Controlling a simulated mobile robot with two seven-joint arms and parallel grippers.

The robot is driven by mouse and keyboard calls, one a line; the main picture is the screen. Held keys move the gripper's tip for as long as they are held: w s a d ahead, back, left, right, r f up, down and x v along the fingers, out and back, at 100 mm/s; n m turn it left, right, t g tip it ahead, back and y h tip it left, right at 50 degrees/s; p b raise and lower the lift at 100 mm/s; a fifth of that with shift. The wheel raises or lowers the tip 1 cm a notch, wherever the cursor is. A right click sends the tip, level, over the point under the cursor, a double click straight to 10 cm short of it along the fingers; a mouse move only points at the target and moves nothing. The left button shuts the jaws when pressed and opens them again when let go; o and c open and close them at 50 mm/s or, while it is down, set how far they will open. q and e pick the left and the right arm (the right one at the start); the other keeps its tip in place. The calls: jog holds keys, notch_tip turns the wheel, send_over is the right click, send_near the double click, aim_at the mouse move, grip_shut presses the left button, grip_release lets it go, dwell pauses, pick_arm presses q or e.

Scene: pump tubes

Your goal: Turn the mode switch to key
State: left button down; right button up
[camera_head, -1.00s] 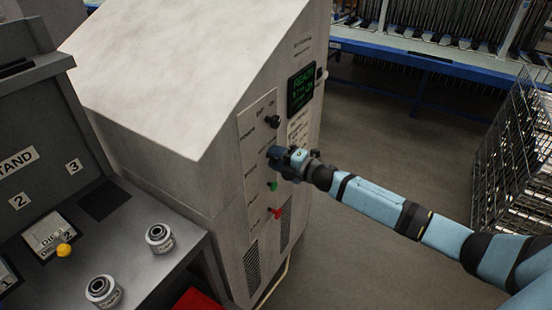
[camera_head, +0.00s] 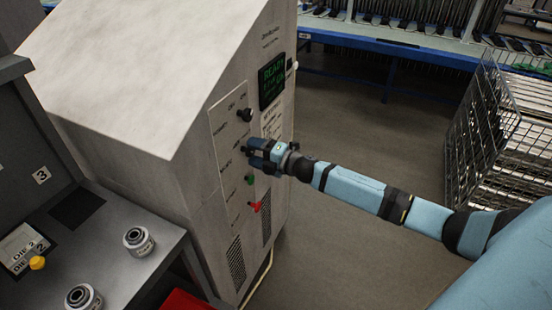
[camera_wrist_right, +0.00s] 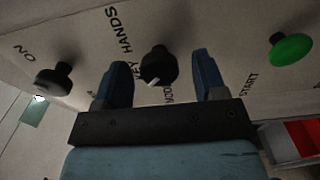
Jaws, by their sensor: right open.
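The mode switch (camera_wrist_right: 158,66) is a black round knob with a pale pointer mark in the right wrist view. My right gripper (camera_head: 256,154) is at the cabinet's front panel. In the wrist view its two blue fingers are apart, one on each side of the knob, with gaps visible on both sides. The pointer tilts toward the lower left of that picture. In the head view the gripper hides the switch. My left gripper is not in view.
The grey cabinet (camera_head: 140,75) also carries another black knob (camera_head: 245,115), a green button (camera_head: 250,180), a red control (camera_head: 254,207) and a lit display (camera_head: 271,82). A wire cage (camera_head: 480,125) stands at right. Open floor (camera_head: 345,120) lies between.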

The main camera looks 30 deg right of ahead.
jog(key=v, duration=1.2)
jog(key=shift+s+b, duration=0.2)
jog(key=shift+b, duration=0.2)
